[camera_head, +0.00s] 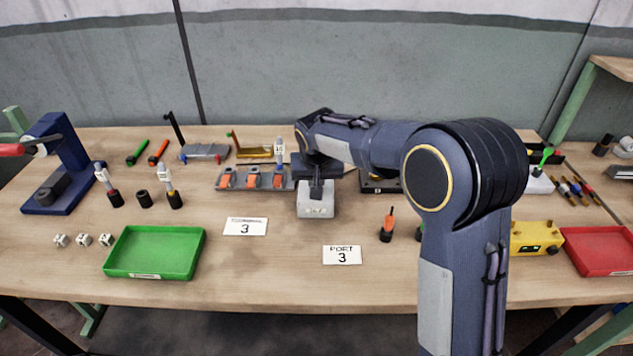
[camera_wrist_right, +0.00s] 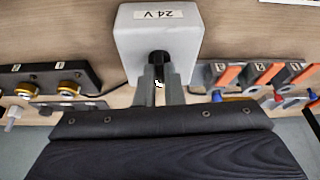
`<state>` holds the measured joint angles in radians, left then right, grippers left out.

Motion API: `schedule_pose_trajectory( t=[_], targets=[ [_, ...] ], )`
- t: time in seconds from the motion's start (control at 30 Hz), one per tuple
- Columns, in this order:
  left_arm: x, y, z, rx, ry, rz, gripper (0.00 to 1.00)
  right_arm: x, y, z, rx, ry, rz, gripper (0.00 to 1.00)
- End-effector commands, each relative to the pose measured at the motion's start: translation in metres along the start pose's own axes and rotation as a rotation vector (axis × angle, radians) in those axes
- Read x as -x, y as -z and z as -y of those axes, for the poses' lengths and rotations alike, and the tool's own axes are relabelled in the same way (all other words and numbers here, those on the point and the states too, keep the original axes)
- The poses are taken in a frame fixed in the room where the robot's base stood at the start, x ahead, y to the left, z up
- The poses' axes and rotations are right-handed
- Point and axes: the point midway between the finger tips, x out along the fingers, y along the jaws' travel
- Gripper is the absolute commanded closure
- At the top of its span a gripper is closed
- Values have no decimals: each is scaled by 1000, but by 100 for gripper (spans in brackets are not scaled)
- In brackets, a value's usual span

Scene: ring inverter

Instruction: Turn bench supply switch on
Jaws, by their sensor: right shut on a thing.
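The bench supply is a light grey box (camera_head: 316,207) near the middle of the table. In the right wrist view the box (camera_wrist_right: 130,40) carries a "24 V" label, seen upside down. My right gripper (camera_head: 316,184) points down onto the top of the box. In the right wrist view its two fingers (camera_wrist_right: 159,82) are shut on a black switch (camera_wrist_right: 158,57) on the box. The fingers partly hide the switch, so I cannot tell its position. My left gripper is not in view.
A grey rack (camera_head: 240,180) with orange levers stands just left of the supply. Cards (camera_head: 343,255) marked "3" lie in front. A green tray (camera_head: 155,252) is at left, a yellow box (camera_head: 535,238) and red tray (camera_head: 600,250) at right. The front middle is mostly clear.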

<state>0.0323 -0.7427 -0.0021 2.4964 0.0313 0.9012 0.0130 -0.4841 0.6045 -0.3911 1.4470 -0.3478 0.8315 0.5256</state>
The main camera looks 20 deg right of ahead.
Motion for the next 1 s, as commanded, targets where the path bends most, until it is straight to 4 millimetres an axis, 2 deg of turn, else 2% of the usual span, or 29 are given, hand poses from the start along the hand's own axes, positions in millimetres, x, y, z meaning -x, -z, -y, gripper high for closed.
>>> schedule_pose_trajectory(
  t=[0.3,0.73,0.77,0.9,1.0],
  targets=[
    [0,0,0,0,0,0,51,0,0,1,-76,-31,0,100],
    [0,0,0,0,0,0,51,0,0,0,-86,-34,1,100],
    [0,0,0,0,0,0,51,0,0,0,-86,-34,2,91],
    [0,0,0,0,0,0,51,0,0,0,-86,-34,1,72],
    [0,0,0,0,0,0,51,0,0,0,-85,-34,1,70]
  ],
)
